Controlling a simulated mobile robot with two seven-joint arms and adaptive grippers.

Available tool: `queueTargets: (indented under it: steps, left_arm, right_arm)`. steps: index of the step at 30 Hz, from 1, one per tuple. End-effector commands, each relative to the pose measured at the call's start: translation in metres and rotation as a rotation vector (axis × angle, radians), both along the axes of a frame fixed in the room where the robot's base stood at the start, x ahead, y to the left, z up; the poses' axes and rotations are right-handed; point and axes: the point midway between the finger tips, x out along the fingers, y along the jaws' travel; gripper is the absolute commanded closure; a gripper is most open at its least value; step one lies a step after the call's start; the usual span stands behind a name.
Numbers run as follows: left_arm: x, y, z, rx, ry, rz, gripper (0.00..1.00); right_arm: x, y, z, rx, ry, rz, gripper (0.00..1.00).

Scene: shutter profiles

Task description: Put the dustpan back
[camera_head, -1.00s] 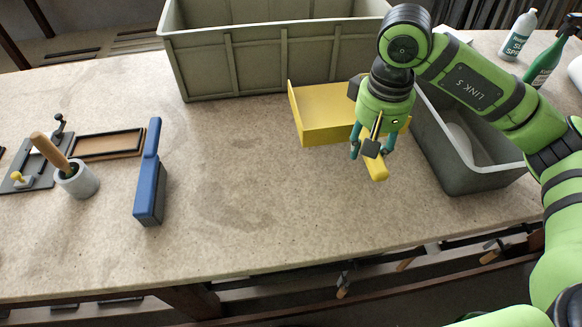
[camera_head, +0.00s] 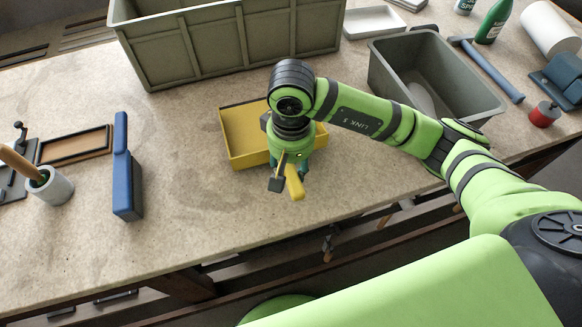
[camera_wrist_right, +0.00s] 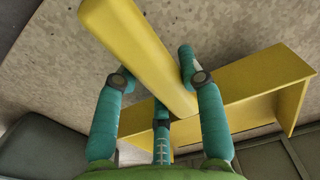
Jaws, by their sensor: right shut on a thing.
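The yellow dustpan (camera_head: 243,138) shows in the head view over the front middle of the bench, its open pan towards the large crate. My right gripper (camera_head: 287,180) is shut on its yellow handle (camera_head: 294,182), and my wrist hides part of the pan. In the right wrist view the dustpan handle (camera_wrist_right: 135,50) passes between the teal fingers of my right gripper (camera_wrist_right: 158,68), and the pan (camera_wrist_right: 255,90) lies behind them. I cannot tell whether the pan touches the bench. My left gripper is not in view.
A large grey-green crate (camera_head: 215,48) stands behind the dustpan. A smaller grey bin (camera_head: 455,112) stands right, with a hammer (camera_head: 485,68) and bottles beyond. A blue brush (camera_head: 125,170) and a mortar (camera_head: 52,187) are left. Bare bench separates brush and dustpan.

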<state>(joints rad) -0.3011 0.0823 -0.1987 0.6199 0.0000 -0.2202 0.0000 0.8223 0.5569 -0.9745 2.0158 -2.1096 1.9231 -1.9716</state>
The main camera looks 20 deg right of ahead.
Motion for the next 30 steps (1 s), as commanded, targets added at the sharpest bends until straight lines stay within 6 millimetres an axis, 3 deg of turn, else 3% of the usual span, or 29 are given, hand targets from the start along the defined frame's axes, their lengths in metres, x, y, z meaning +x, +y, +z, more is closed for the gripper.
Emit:
queueTargets:
  steps: [6, 17, 18, 20, 30]
  left_arm:
    - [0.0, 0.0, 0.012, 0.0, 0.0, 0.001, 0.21]
    - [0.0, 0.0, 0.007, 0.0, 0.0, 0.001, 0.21]
    - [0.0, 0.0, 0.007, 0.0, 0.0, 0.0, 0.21]
    - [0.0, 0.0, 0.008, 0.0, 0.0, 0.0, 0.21]
    - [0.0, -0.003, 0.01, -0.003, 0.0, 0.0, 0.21]
  right_arm:
    - [-0.001, 0.0, -0.026, 0.0, 0.002, 0.0, 0.87]
    - [0.0, 0.0, -0.031, 0.0, -0.001, 0.002, 0.87]
    - [0.0, -0.001, -0.032, -0.001, 0.001, 0.002, 0.57]
    - [0.0, -0.001, -0.031, -0.001, 0.001, 0.002, 0.37]
    - [0.0, -0.001, -0.03, 0.0, 0.001, 0.002, 0.37]
